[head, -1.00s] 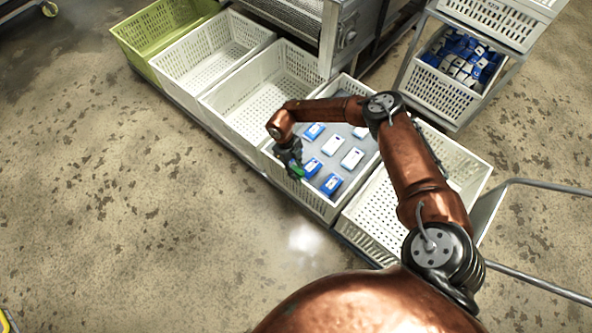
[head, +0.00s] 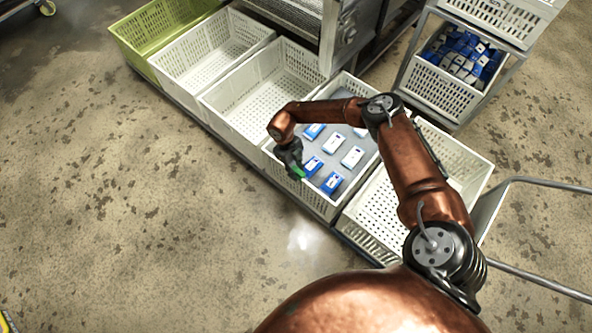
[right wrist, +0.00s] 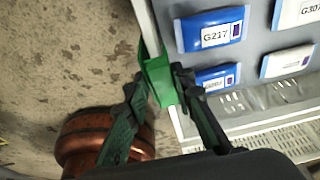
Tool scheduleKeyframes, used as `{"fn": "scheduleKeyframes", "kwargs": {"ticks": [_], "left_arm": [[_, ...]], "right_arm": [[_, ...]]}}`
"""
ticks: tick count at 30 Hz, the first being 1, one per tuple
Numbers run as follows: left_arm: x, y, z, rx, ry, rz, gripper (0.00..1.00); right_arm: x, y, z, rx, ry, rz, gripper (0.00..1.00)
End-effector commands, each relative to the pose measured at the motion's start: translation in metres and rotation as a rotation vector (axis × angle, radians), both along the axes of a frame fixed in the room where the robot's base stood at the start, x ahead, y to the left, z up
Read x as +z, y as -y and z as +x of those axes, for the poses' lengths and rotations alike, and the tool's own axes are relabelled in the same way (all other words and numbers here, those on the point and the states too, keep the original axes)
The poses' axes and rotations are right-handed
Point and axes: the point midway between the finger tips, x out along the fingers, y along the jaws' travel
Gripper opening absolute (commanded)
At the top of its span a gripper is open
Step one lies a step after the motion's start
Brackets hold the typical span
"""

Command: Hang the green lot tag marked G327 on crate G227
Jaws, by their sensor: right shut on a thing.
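The green lot tag (right wrist: 158,78) is between the fingers of my right gripper (right wrist: 152,92), which is shut on it. Its marking cannot be read. In the right wrist view the tag lies over the near rim of a white crate (right wrist: 178,118); I cannot tell whether it is hooked on the rim. In the head view my right gripper (head: 296,168) and a bit of green tag (head: 299,173) are at the left front wall of this crate (head: 312,202). No crate label reading G227 is visible. My left gripper is not in view.
The crate holds several blue and white packs on a grey sheet, one marked G217 (right wrist: 216,35). Empty white crates (head: 240,138) and a green crate (head: 130,55) stand in the row. A stacked rack (head: 440,95) is behind. Open floor lies at left.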

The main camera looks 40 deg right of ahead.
Motion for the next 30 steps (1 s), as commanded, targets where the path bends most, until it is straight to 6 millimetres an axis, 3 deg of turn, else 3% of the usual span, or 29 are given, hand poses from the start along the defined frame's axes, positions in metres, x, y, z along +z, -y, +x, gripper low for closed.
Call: {"fn": "scheduleKeyframes", "kwargs": {"ticks": [27,30], "left_arm": [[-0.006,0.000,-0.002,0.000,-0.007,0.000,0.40],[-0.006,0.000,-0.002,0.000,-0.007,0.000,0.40]], "right_arm": [[-0.013,0.000,0.000,0.000,0.000,0.000,0.17],[-0.013,0.000,0.000,0.000,0.000,0.000,0.29]]}}
